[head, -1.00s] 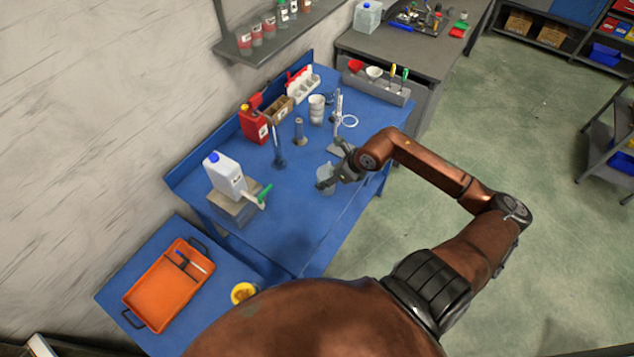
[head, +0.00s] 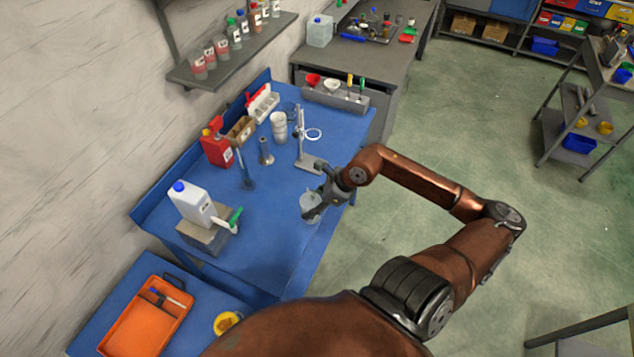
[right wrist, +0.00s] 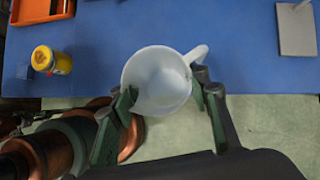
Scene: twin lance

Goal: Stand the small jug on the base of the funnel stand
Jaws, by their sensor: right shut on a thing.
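The small jug (head: 310,207) is pale and translucent, with a handle. It also shows in the right wrist view (right wrist: 157,75), seen from above with its open mouth up. My right gripper (head: 320,199) is shut on it; in the right wrist view the fingers (right wrist: 163,97) lie on either side of its wall. The funnel stand (head: 300,138) has an upright rod, a white ring and a flat grey base (head: 309,164). The jug is off the base, on its near side. I cannot tell how high it is above the table. My left gripper is not in view.
A white canister (head: 190,203) sits on a block at the left. White stacked cups (head: 279,128), a grey cylinder (head: 265,151) and a red can (head: 216,149) stand behind. An orange tray (head: 146,325) and a yellow jar (right wrist: 52,61) are nearer. Blue tabletop around the jug is clear.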

